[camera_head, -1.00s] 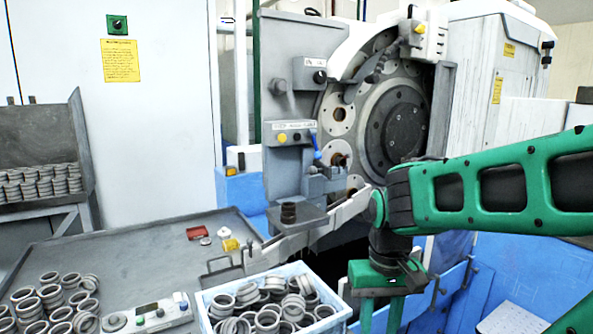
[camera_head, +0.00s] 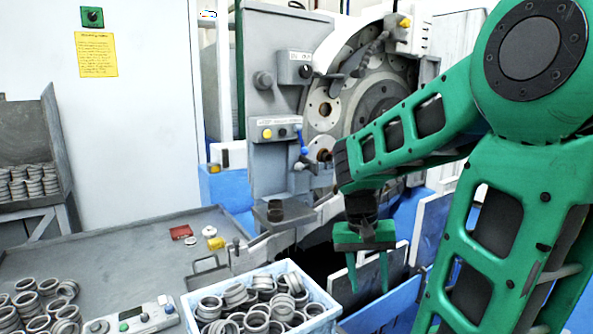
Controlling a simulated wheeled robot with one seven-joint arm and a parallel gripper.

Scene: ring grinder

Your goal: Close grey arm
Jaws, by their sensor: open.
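A light grey arm (camera_head: 283,240) slants up from the table's right edge to the front of the ring grinder (camera_head: 375,95). My gripper (camera_head: 369,283) is to the right of the grey arm and lower in the picture. It points down, its two green fingers apart with nothing between them. No contact with the grey arm shows.
A white-blue crate of metal rings (camera_head: 327,314) stands left of my gripper. Blue and grey panels (camera_head: 405,292) are behind and below it. A grey table (camera_head: 120,262) at left carries rings and a control box (camera_head: 132,318). My arm covers the right side.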

